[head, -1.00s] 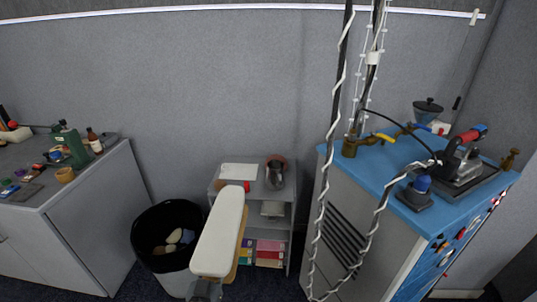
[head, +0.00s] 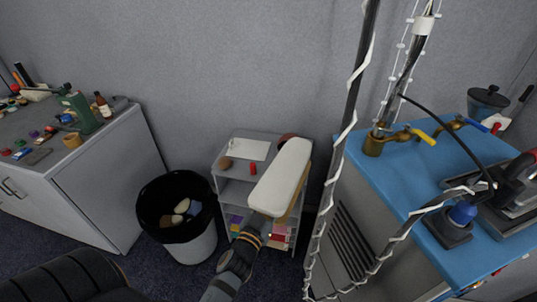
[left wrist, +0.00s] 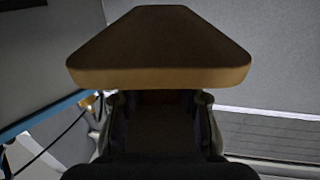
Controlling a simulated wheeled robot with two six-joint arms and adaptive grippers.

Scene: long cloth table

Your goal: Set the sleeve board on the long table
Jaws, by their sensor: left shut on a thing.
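The sleeve board (head: 283,176) has a white padded top and a tan wooden underside. In the head view it is held up in the air, tilted, in front of the small grey shelf. My left gripper (head: 259,222) is shut on its near end. The left wrist view shows the board's brown underside (left wrist: 160,60) filling the top middle, with my left gripper (left wrist: 160,103) closed around its darker lower part. The grip itself is partly hidden by the board. My right gripper is not in view. I cannot make out the long cloth table in these frames.
A grey shelf (head: 229,190) with small items stands behind the board. A black-lined bin (head: 200,245) is left of it. A cluttered grey cabinet (head: 105,180) is at left. A blue-topped cabinet (head: 410,185) with iron and taps, and cable-wrapped poles (head: 348,115), are at right.

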